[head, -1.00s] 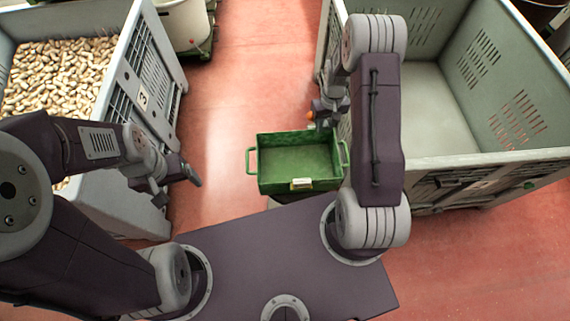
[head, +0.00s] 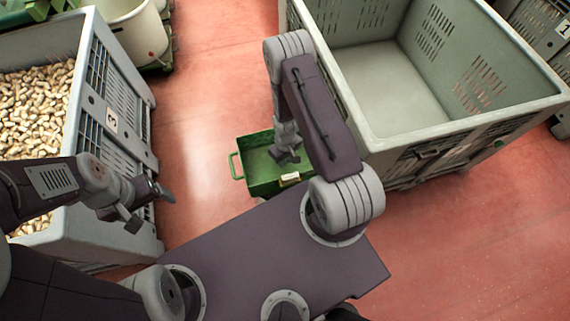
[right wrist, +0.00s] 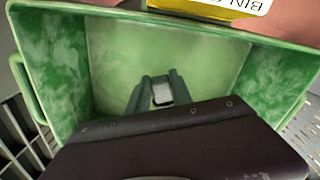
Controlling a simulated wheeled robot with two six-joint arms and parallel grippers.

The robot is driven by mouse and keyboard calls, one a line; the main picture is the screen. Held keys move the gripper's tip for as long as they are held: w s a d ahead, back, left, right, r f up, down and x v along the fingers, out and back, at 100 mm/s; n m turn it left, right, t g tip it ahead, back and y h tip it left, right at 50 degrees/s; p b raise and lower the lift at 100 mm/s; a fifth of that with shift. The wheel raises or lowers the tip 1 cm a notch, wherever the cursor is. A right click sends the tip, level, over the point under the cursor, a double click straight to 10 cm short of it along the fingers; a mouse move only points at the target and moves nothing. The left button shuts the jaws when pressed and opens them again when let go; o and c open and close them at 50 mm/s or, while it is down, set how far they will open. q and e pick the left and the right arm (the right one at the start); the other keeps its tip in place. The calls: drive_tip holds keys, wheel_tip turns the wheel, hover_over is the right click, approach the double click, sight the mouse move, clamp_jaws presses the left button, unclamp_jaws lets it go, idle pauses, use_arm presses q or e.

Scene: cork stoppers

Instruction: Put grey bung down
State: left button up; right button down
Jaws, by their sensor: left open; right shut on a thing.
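My right gripper (head: 285,157) is over the green bin (head: 254,178), pointing down into it. In the right wrist view its two fingers (right wrist: 160,92) are shut on a small pale grey bung (right wrist: 163,94). The bung is above the bin's bare floor; I cannot tell whether it touches it. In the head view the bung is hidden by the gripper. The bin's yellow label (right wrist: 222,5) shows at the top of the right wrist view. My left gripper (head: 150,208) is open and empty, beside the left crate.
A grey crate (head: 112,122) marked 3, full of corks, stands at the left. A large grey crate (head: 400,137), with bare floor visible, stands at the right, close to my right arm. A white tub (head: 140,35) stands at the back left.

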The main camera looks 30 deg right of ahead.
sight(286, 161)
wheel_tip(286, 161, down, 3)
drive_tip(key=shift+f, duration=0.3)
drive_tip(key=c, duration=1.1)
unclamp_jaws()
drive_tip(key=shift+c, duration=0.2)
drive_tip(key=shift+r, duration=0.2)
wheel_tip(286, 161, up, 12)
drive_tip(key=shift+f+p, duration=0.1)
drive_tip(key=shift+p, duration=0.65)
